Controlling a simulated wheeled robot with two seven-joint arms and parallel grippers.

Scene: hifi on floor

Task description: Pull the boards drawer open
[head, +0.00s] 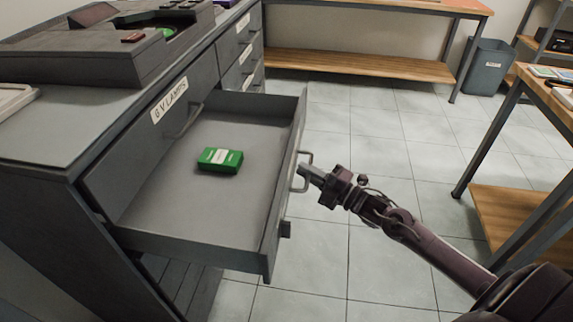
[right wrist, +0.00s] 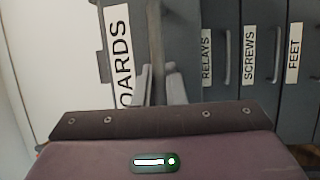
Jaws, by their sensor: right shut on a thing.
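The boards drawer (head: 285,190) stands well out from the grey cabinet in the head view. Its inside shows, with a green box (head: 220,160) lying on its floor. In the right wrist view its front carries a label (right wrist: 121,55) of which "OARDS" can be read. My right gripper (head: 305,171) is at the drawer's front, shut on the drawer handle (head: 301,174). My left gripper is not in view.
A drawer labelled "LAMPS" (head: 170,100) is closed above the open one. More closed, labelled drawers (head: 240,55) stand farther along. A dark device (head: 110,50) sits on the cabinet top.

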